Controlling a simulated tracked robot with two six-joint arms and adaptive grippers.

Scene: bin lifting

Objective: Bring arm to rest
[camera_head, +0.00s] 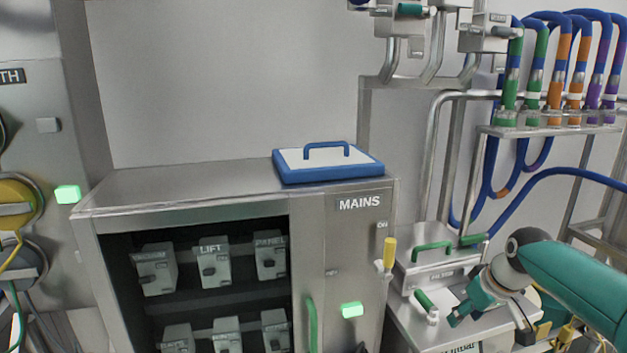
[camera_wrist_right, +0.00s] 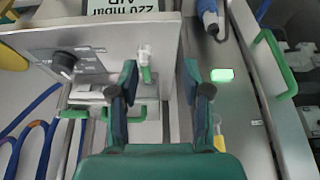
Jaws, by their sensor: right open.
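My right arm (camera_head: 575,275) is teal and reaches in from the right edge of the head view. Its gripper (camera_head: 485,303) is near the steel unit right of the MAINS cabinet. In the right wrist view, the gripper's two dark fingers (camera_wrist_right: 158,80) stand apart with nothing held between them. A white fitting with a green stem (camera_wrist_right: 145,62) shows beyond the gap, near the left finger. I cannot tell how far it is from the fingers. My left gripper is not in view.
The MAINS cabinet (camera_head: 345,240) has a green handle (camera_head: 312,325) and a yellow-handled switch (camera_head: 389,252). A blue-rimmed white lid (camera_head: 328,164) lies on top. A small steel box with a green handle (camera_head: 432,258) and coloured hoses (camera_head: 555,60) crowd the right side.

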